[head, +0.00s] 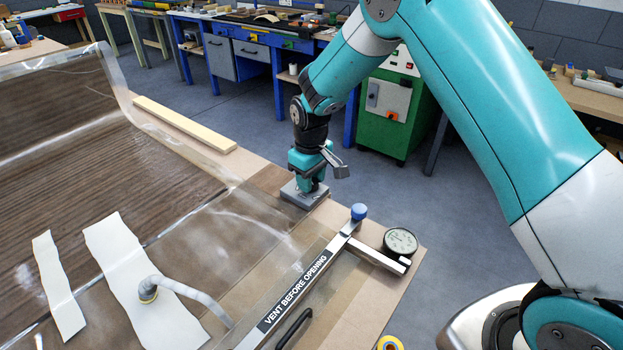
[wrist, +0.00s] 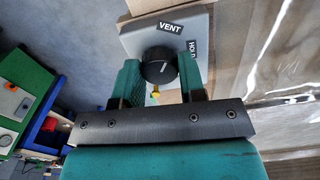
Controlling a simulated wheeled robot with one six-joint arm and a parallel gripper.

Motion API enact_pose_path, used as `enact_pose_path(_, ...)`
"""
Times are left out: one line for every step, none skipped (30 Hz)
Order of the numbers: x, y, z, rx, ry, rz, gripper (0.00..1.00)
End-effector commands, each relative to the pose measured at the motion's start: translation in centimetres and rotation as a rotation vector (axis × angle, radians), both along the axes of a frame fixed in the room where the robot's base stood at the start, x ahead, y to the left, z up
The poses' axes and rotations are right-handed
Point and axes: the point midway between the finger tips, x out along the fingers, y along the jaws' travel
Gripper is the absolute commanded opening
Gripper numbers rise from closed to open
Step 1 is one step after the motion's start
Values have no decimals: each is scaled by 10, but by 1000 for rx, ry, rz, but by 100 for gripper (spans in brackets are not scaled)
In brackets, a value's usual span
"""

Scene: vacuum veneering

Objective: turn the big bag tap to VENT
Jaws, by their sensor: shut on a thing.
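The big bag tap has a round black knob (wrist: 157,71) on a grey plate, with a pale line on its face. In the wrist view a VENT label (wrist: 171,27) lies above the knob and a partly covered HOLD label (wrist: 190,49) to its right. I cannot tell exactly which label the line points to. My gripper (wrist: 160,72) is shut on the knob, one green finger on each side. In the head view my gripper (head: 308,178) reaches down onto the grey tap plate (head: 302,196) at the bench edge; the knob is hidden there.
A clear bag (head: 215,255) covers dark veneer on the bench. A bar labelled VENT BEFORE OPENING (head: 296,292) with a blue knob (head: 358,211) lies near the tap. A gauge (head: 400,241) sits at the corner. A green cabinet (head: 392,112) stands behind; floor shows between.

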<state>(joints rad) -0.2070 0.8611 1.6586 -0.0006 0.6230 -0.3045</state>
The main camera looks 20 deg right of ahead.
Motion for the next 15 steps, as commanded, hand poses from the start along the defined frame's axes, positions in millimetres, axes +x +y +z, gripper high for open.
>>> enact_pose_path(2,0,1,0,-7,17,14)
enact_pose_path(2,0,1,0,-7,29,14)
enact_pose_path(2,0,1,0,-7,42,14)
enact_pose_path(2,0,2,0,-7,51,14)
enact_pose_path(2,0,2,0,-7,59,14)
enact_pose_path(2,0,2,0,-7,67,14)
enact_pose_path(2,0,2,0,-7,73,14)
enact_pose_path(2,0,2,0,-7,78,14)
enact_pose_path(2,0,2,0,-7,83,14)
enact_pose_path(2,0,2,0,-7,86,14)
enact_pose_path(2,0,2,0,-7,88,14)
enact_pose_path(2,0,2,0,-7,91,14)
enact_pose_path(2,0,2,0,-7,91,14)
enact_pose_path(2,0,2,0,-7,92,14)
enact_pose_path(2,-1,2,0,-7,93,14)
